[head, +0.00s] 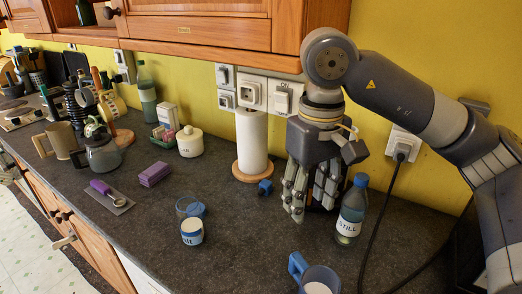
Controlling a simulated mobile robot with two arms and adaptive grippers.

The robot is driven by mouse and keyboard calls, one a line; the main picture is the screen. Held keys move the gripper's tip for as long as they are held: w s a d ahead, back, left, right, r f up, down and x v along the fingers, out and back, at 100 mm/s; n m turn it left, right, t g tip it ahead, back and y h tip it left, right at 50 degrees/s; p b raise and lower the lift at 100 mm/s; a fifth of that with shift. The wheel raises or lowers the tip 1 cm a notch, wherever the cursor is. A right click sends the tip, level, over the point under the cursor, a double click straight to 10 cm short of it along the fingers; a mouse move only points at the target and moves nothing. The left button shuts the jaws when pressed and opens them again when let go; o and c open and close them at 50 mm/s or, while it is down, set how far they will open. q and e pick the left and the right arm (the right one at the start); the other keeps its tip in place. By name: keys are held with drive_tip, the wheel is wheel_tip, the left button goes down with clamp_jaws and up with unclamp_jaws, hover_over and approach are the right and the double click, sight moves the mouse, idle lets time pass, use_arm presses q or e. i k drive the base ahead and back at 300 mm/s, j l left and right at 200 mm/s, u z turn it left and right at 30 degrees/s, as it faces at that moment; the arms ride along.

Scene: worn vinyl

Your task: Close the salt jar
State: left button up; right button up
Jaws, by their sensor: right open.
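My left gripper is out of view.
A "STILL" bottle (350,212) stands close right of my gripper, and a blue mug (317,279) in front. A small blue object (265,187) and a paper roll (252,142) are left of the gripper. Purple sponges (154,174) lie left. Wooden cabinets (220,30) overhang the back.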

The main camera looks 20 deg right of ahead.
sight(188, 210)
drive_tip(key=k+j, duration=0.5)
drive_tip(key=k, duration=0.2)
drive_tip(key=k+j, duration=0.5)
drive_tip(key=k, duration=0.15)
